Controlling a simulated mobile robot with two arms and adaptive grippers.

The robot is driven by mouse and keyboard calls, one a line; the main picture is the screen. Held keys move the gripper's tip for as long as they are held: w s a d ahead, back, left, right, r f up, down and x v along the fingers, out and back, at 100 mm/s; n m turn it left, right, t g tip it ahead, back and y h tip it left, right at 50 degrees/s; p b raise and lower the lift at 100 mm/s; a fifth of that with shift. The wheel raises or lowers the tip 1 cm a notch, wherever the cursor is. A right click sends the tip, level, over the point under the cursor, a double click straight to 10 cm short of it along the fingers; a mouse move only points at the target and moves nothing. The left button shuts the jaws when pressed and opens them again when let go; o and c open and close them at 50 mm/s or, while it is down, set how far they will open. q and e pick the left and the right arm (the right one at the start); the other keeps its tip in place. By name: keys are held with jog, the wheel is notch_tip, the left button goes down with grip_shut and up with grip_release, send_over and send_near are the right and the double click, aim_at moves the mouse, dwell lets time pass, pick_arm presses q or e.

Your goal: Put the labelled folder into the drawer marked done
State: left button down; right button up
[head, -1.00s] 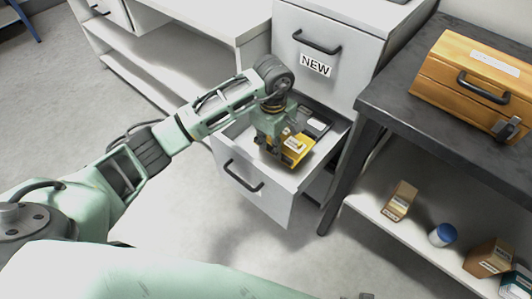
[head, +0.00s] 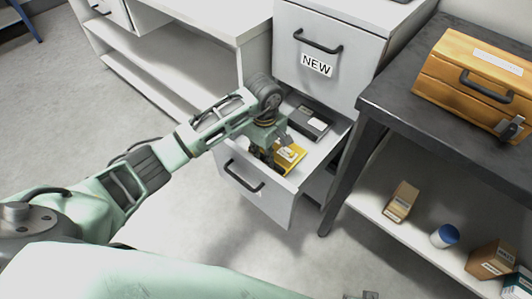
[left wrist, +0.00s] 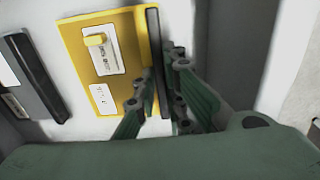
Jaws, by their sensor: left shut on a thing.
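The yellow folder (head: 291,156) with white labels is inside the open lower drawer (head: 262,205). In the left wrist view the folder (left wrist: 76,52) shows its labelled face and a dark strip along its right edge. My left gripper (head: 272,158) reaches down into the drawer. Its fingers (left wrist: 158,100) are shut on the folder at that dark edge. No marking shows on the open drawer's front; the gripper hides part of the folder. My right gripper is not clearly in view.
A dark flat item (head: 309,121) lies farther back in the same drawer. The closed drawer above (head: 345,65) carries a NEW label. A dark table (head: 400,95) at right bears a wooden box (head: 450,75). Small boxes and a blue-lidded jar (head: 444,236) stand on its lower shelf.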

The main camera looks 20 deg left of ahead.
pick_arm(q)
jog(key=c, duration=2)
grip_release()
jog(key=shift+c, duration=0.2)
jog(key=shift+o, duration=1)
pick_arm(e)
jog(key=shift+w+r, duration=0.25)
jog(key=shift+r, duration=0.1)
pick_arm(q)
jog(key=shift+r, duration=0.1)
pick_arm(e)
jog(key=shift+r, duration=0.1)
pick_arm(q)
notch_tip(320, 180, up, 12)
jog(key=p, duration=0.1)
jog(key=shift+s, duration=0.15)
pick_arm(e)
jog(key=f, duration=0.1)
jog(key=s+f, duration=0.1)
jog(key=f, duration=0.1)
jog(key=s+f, duration=0.1)
jog(key=shift+s+d+f, duration=0.15)
jog(key=shift+s+f, duration=0.1)
pick_arm(q)
jog(key=shift+a, duration=0.1)
